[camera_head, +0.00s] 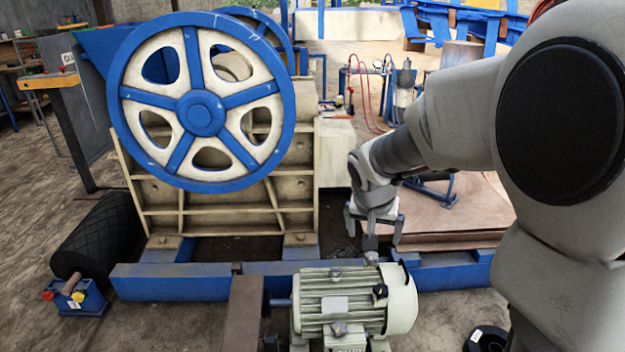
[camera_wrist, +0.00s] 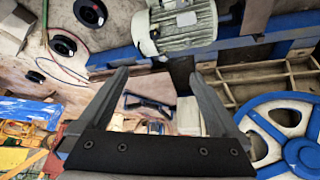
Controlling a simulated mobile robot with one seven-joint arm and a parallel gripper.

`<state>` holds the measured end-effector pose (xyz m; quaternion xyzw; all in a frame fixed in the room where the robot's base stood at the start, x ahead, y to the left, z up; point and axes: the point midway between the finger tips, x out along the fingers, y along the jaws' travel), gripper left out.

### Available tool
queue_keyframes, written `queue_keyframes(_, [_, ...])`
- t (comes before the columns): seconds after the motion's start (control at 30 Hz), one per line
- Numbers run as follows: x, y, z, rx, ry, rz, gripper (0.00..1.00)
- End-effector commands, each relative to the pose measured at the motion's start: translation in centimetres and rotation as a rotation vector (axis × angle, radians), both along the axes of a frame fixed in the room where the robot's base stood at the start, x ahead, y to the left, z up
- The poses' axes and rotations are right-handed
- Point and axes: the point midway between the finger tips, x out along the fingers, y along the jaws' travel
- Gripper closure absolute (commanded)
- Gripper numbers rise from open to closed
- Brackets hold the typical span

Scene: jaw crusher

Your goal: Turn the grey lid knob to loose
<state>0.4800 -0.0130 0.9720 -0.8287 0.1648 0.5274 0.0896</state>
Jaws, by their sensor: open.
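The cream ribbed motor (camera_head: 348,302) stands on the floor in front of the crusher's blue base beam. It also shows upside down at the top of the wrist view (camera_wrist: 178,25). Small grey fittings are on its casing, one near the front (camera_head: 340,329) and one at the upper edge (camera_head: 335,273); I cannot tell which is the lid knob, or its setting. A black knob (camera_head: 380,291) sits towards its right end. My gripper (camera_head: 374,240) is open and empty, above and behind the motor, apart from it. Both fingers (camera_wrist: 160,78) show spread in the wrist view.
The crusher with its large blue and cream flywheel (camera_head: 202,110) stands behind left. The blue base beam (camera_head: 190,284) runs between it and the motor. A small blue box (camera_head: 80,298) is at the far left. A brown board stack (camera_head: 460,215) lies behind right.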

Motion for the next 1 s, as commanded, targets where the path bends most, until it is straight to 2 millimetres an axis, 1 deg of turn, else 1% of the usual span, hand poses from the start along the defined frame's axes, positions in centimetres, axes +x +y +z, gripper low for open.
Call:
queue_keyframes(0.03, [1.1, 0.3, -2.8, -0.002, 0.007, -0.009, 0.01])
queue_keyframes(0.17, [3.8, 0.7, -7.7, -0.004, 0.008, -0.041, 0.01])
queue_keyframes(0.2, [4.6, 0.9, -9.4, -0.003, 0.007, -0.049, 0.01])
queue_keyframes(0.27, [5.6, 1.2, -11.8, -0.003, 0.008, -0.061, 0.01])
queue_keyframes(0.3, [6.3, 1.4, -13.5, -0.002, 0.007, -0.069, 0.01])
queue_keyframes(0.37, [7.3, 1.7, -16.1, 0.000, 0.009, -0.079, 0.01])
queue_keyframes(0.4, [7.8, 1.9, -17.9, 0.000, 0.010, -0.086, 0.01])
queue_keyframes(0.47, [8.7, 2.3, -20.6, 0.004, 0.010, -0.096, 0.01])
queue_keyframes(0.5, [9.1, 2.6, -22.5, 0.005, 0.011, -0.102, 0.01])
queue_keyframes(0.57, [9.8, 3.0, -25.3, 0.008, 0.013, -0.107, 0.01])
queue_keyframes(0.6, [10.1, 3.2, -27.3, 0.010, 0.015, -0.114, 0.01])
queue_keyframes(0.67, [10.6, 3.6, -30.1, 0.016, 0.017, -0.122, 0.01])
queue_keyframes(0.7, [10.8, 3.9, -32.0, 0.017, 0.020, -0.125, 0.01])
queue_keyframes(0.8, [11.2, 4.5, -36.2, 0.026, 0.024, -0.133, 0.01])
queue_keyframes(0.9, [11.4, 4.9, -39.4, 0.033, 0.028, -0.140, 0.01])
queue_keyframes(1.0, [11.4, 5.2, -41.5, 0.040, 0.032, -0.145, 0.01])
